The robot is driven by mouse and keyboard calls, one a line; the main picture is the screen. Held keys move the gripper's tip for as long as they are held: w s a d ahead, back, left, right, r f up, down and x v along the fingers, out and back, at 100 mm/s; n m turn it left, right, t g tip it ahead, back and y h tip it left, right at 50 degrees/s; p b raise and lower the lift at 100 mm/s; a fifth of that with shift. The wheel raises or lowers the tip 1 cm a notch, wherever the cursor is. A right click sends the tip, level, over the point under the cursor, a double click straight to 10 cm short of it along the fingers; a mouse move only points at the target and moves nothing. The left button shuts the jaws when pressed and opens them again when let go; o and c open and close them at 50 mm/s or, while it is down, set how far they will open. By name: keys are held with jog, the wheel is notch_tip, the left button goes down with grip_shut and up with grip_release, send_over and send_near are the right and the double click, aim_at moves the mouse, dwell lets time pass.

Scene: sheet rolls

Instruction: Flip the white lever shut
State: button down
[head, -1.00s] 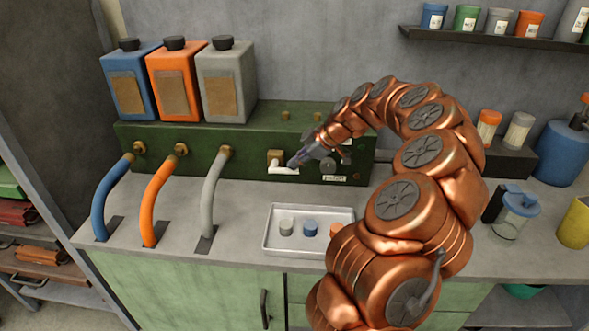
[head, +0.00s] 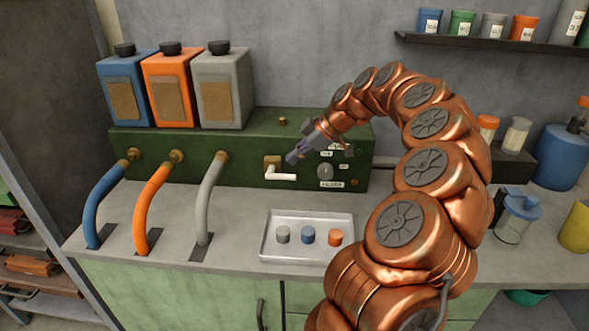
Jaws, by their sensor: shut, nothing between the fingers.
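The white lever (head: 281,177) sits on the front of the green box (head: 230,143), on a brass-coloured mount (head: 272,163). Its handle lies roughly level and points to the right. My gripper (head: 292,158) is shut and empty. It is just above and to the right of the lever's mount, over the handle in the picture, with a small gap visible between them. I cannot tell its depth from the box front.
A grey knob (head: 325,171) is right of the lever. Blue, orange and grey canisters (head: 222,88) stand on the box, with hoses (head: 209,199) at the left front. A metal tray (head: 305,255) with small blue, orange and grey caps lies in front.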

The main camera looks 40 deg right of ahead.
jog(key=b+v, duration=0.1)
jog(key=v, duration=0.8)
jog(key=shift+s+d+f, duration=0.35)
jog(key=shift+s+f, duration=0.05)
jog(key=shift+a+r, duration=0.1)
jog(key=s+a+r+g+p, duration=0.1)
jog(key=a+r, duration=0.1)
jog(key=a, duration=0.8)
jog(key=s+a+r+g+p, duration=0.2)
jog(key=a, duration=0.7)
jog(key=s+a+f+m+g+h+p, duration=0.1)
jog(key=s+a+f+m+g+p, duration=0.15)
jog(key=s+a, duration=0.65)
jog(key=s+f+m+g+h+p, duration=0.1)
jog(key=s+f+m+h, duration=0.1)
jog(key=s, duration=0.7)
jog(key=s+a+f+m+g+h+p, duration=0.1)
jog(key=s+f+m+p, duration=0.1)
jog(key=s+f+m, duration=0.3)
jog(key=s+m, duration=0.1)
jog(key=s, duration=0.3)
jog(key=shift+s+a+f+g+h, duration=0.25)
jog(key=shift+a+g+h, duration=0.05)
jog(key=shift+g+h, duration=0.1)
